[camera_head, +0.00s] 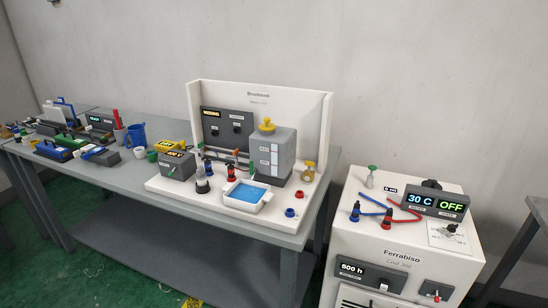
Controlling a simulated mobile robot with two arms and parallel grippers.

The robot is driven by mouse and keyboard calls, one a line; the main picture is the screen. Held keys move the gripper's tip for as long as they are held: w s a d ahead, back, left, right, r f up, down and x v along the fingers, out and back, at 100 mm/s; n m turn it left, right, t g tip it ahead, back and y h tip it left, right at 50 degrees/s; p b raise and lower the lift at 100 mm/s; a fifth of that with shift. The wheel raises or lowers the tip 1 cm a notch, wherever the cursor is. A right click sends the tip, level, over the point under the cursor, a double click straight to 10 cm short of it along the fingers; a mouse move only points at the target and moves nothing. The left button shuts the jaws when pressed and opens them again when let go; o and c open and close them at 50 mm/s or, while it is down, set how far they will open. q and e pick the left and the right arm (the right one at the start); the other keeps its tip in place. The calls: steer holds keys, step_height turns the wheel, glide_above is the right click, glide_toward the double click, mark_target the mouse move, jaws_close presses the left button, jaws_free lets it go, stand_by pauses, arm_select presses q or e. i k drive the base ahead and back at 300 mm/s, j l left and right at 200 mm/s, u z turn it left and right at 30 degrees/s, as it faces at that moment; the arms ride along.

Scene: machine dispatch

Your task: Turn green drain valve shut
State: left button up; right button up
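A small green valve handle (252,168) sits low on the left side of the grey tank (275,155), just behind the blue-filled tray (247,195). Its exact angle is too small to read. Another green knob (372,168) tops a short fitting at the back left of the white Ferrabiso unit (385,245). I cannot tell from the picture which of them is the drain valve. Neither of my grippers is in view, and nothing touches the tank or the unit.
The tank stands on a white station (318,130) with a back wall, on a long grey table (130,180). Red and blue hoses (400,211) lie on the Ferrabiso unit, whose display (437,202) reads 30 C and OFF.

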mark_target(252, 170)
steer(key=j+z, duration=0.1)
steer(key=z, duration=0.35)
steer(key=i+j+z, duration=0.1)
steer(key=z, duration=0.35)
steer(key=j+z, duration=0.3)
steer(key=j, duration=0.3)
steer(key=j+z, duration=0.3)
steer(key=j, duration=0.3)
steer(key=k+j+z, duration=0.15)
steer(key=j+z, duration=0.15)
steer(key=j, duration=0.25)
